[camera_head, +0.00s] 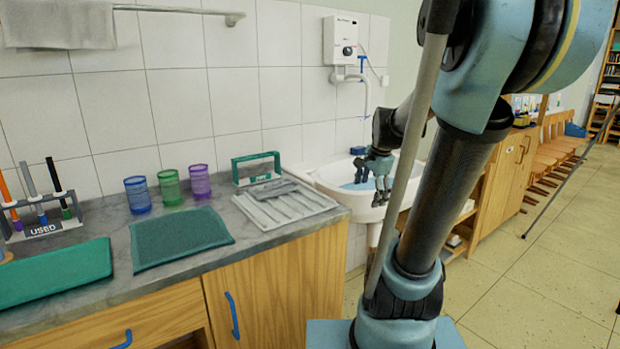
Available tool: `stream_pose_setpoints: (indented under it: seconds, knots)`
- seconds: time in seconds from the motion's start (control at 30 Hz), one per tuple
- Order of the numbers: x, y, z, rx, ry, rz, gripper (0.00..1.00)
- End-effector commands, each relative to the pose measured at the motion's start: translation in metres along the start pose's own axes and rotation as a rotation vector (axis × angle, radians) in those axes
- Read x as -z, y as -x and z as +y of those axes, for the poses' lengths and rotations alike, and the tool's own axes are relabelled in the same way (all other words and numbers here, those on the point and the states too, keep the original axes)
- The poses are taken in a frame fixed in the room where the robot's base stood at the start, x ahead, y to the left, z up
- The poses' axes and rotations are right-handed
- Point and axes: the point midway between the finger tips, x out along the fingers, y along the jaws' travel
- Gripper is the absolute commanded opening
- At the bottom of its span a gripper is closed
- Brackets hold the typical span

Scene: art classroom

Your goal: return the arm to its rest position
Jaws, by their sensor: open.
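My arm rises in the right half of the view and bends over at the top, its upper part cut off by the frame edge. My gripper (381,188) hangs in front of the white sink (335,178), fingers pointing down. The fingers are apart and nothing shows between them. I cannot tell how far the gripper is from the sink basin. Part of the wrist is hidden behind a grey rod of my arm.
On the grey counter (290,237) stand blue, green and purple cups (170,187), a brush rack (42,215), a green tray (50,273), a dark green mat (180,238), a ribbed draining board (285,203) and a green-handled carrier (256,168). Wooden chairs (560,145) line the right wall; the tiled floor (560,250) is mostly clear.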

Motion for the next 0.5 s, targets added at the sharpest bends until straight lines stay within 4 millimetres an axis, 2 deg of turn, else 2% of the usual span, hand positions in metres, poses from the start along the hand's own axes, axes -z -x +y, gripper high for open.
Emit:
stream_pose_setpoints:
  seconds: [0.03,0.23,0.5]
  knots:
    - [-0.007,0.001,0.015,-0.006,0.073,0.004,0.88]
    - [-0.028,0.000,0.068,-0.037,0.386,0.010,0.88]
    - [-0.053,-0.014,0.139,-0.082,0.795,0.002,0.88]
